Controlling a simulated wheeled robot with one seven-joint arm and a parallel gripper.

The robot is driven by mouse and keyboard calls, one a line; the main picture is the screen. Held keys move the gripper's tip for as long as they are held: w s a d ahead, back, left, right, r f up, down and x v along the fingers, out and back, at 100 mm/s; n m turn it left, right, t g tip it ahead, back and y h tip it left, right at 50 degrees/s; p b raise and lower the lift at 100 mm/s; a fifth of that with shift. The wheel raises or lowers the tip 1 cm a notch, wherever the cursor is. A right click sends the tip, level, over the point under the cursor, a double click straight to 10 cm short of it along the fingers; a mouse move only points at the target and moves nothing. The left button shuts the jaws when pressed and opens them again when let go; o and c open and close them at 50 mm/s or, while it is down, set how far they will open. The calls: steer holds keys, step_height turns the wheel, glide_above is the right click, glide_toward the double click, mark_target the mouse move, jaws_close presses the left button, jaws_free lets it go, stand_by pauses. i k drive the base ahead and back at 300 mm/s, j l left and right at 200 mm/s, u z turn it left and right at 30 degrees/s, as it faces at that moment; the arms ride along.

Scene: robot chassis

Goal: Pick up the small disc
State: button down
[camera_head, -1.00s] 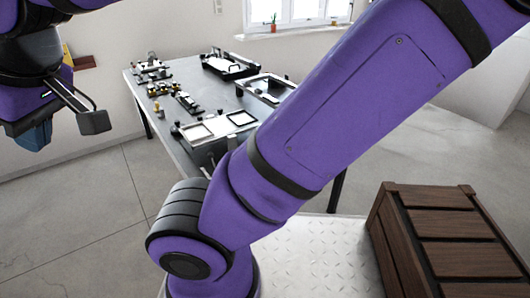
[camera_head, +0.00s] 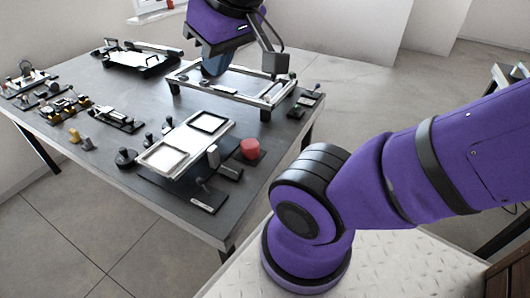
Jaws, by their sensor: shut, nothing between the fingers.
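My gripper (camera_head: 274,64) hangs at the top of the view, over the far right part of the dark work table (camera_head: 150,88). Its grey finger end points down near the long silver frame, with no thing seen held in it. A blue rounded part (camera_head: 215,62) shows beneath the purple wrist and seems to move with it. I cannot pick out the small disc for certain. A short red round piece (camera_head: 250,149) sits on a dark base at the table's right front, apart from my gripper. Several small pieces at the left are too small to tell apart.
A silver frame (camera_head: 184,80) stands under my gripper. A black tray-like fixture (camera_head: 140,60) stands at the back left. Bare table lies between them.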

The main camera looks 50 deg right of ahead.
mark_target(150, 140)
steer(key=i+j+z, duration=0.15)
steer(key=z, duration=0.25)
steer(key=i+j+z, duration=0.2)
steer(key=z, duration=0.2)
steer(key=i+j+z, duration=0.35)
steer(key=k+j+z, duration=0.15)
steer(key=k+j, duration=0.15)
steer(key=j, duration=0.2)
steer(key=k+j+z, duration=0.15)
steer(key=k+j, duration=0.2)
steer(key=j+z, duration=0.45)
steer(key=j, duration=1.05)
steer(key=i+j, duration=0.15)
steer(key=j, duration=0.15)
steer(key=i+j+z, duration=0.15)
steer(key=i+j, duration=0.2)
steer(key=j, duration=0.25)
steer(key=i+j+z, duration=0.15)
steer(key=j, duration=0.2)
